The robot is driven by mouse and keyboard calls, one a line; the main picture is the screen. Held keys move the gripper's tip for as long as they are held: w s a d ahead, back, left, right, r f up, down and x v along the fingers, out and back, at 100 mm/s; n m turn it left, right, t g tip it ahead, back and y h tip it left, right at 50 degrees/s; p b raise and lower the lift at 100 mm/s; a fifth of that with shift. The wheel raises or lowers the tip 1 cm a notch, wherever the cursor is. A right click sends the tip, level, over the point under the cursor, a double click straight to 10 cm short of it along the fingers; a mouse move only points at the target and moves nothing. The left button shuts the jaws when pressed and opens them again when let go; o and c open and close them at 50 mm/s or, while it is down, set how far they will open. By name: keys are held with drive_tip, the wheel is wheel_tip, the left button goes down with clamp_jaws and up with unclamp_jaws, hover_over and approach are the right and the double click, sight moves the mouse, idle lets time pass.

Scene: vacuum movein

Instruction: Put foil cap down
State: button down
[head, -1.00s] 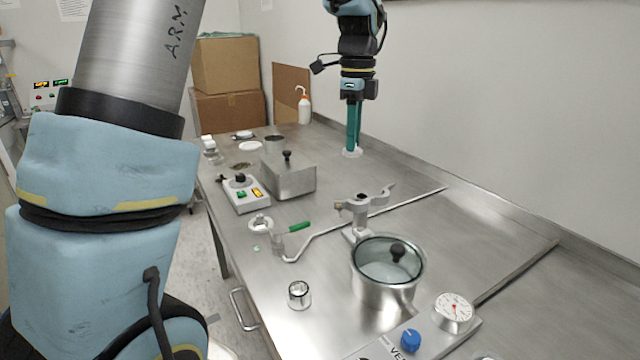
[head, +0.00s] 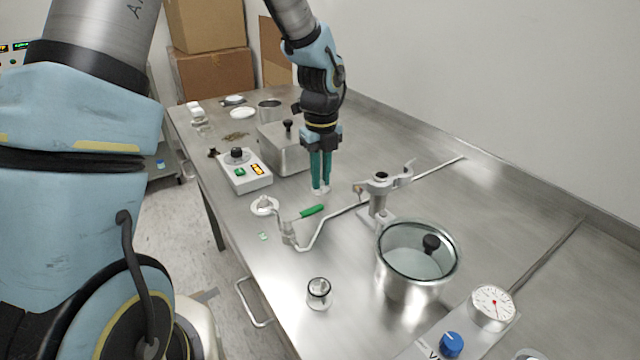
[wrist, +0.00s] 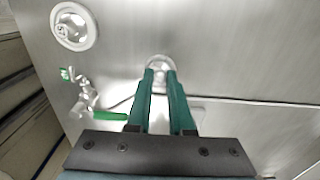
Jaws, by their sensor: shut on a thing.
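The foil cap (head: 321,192) is a small pale, shiny disc at my fingertips. It also shows in the wrist view as a bright round shape (wrist: 158,62) just beyond the finger ends. My gripper (head: 320,186) points down with its green fingers shut on the cap, low over the steel bench (head: 345,290). I cannot tell whether the cap touches the bench. The fingers hide part of the cap.
A green-handled valve (head: 313,210) and tubing lie in front of my gripper, with a clamp stand (head: 378,195) to the right. A steel box (head: 285,150) stands behind left, a glass-lidded pot (head: 415,270) front right.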

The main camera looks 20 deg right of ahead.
sight(324, 190)
drive_tip(key=shift+f, duration=1.4)
drive_tip(key=shift+f, duration=0.15)
drive_tip(key=c, duration=0.8)
unclamp_jaws()
